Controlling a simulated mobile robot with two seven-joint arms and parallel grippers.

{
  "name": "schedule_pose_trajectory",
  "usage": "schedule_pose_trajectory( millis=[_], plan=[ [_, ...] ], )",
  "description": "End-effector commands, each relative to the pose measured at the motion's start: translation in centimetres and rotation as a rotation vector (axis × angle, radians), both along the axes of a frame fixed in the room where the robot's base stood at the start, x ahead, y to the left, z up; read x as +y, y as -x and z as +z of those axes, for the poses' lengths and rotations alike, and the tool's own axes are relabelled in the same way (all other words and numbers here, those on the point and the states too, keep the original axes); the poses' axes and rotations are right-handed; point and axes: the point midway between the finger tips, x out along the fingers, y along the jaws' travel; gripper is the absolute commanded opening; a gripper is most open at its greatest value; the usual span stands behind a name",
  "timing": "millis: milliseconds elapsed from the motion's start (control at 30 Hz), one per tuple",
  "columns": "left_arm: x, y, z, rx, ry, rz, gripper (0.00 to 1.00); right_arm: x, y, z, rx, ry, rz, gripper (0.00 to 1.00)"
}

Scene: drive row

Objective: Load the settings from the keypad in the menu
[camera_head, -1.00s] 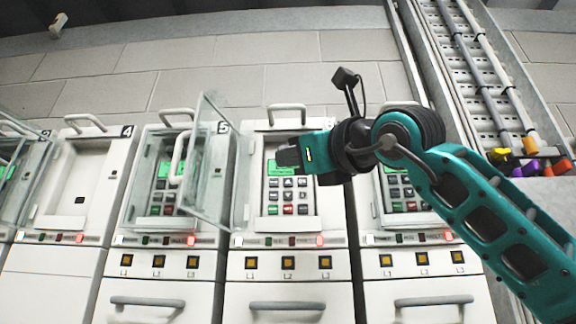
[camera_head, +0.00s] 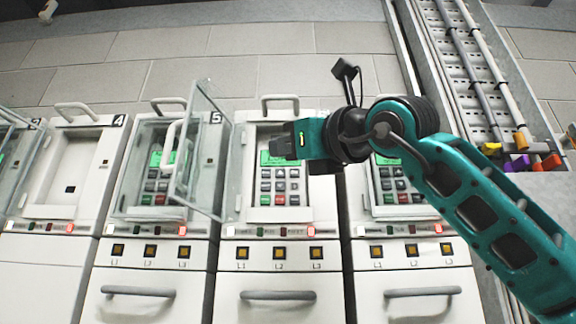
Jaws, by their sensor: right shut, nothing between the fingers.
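The keypad (camera_head: 279,187) with grey, red and green buttons sits in the recess of the middle drive unit (camera_head: 239,187). Its small green screen (camera_head: 266,158) sits above the buttons and is partly hidden by my right gripper (camera_head: 277,147). My right gripper is shut and empty, with its tip in front of the screen's upper part. I cannot tell whether it touches. The screen's text is too small to read. My left gripper is not in view.
A clear door (camera_head: 203,150) with a handle stands open on the left of the middle unit. Neighbouring units with a keypad (camera_head: 160,187) on the left and another (camera_head: 396,185) on the right flank it. A cable tray (camera_head: 460,70) runs up the wall at right.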

Motion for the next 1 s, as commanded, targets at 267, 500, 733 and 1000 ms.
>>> schedule_pose_trajectory(
  millis=[267,500,733,1000],
  plan=[
    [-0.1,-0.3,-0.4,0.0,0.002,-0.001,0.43,-0.8,1.3,-0.1,0.33,-0.319,0.14,0.0],
    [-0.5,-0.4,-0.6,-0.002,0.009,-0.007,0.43,-1.6,2.5,-0.1,0.646,-0.624,0.262,0.0],
    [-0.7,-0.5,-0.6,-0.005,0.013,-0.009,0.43,-2.1,3.3,-0.2,0.875,-0.843,0.343,0.0],
    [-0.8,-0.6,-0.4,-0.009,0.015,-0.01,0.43,-2.3,3.6,-0.2,0.966,-0.929,0.374,0.0]
  ],
)
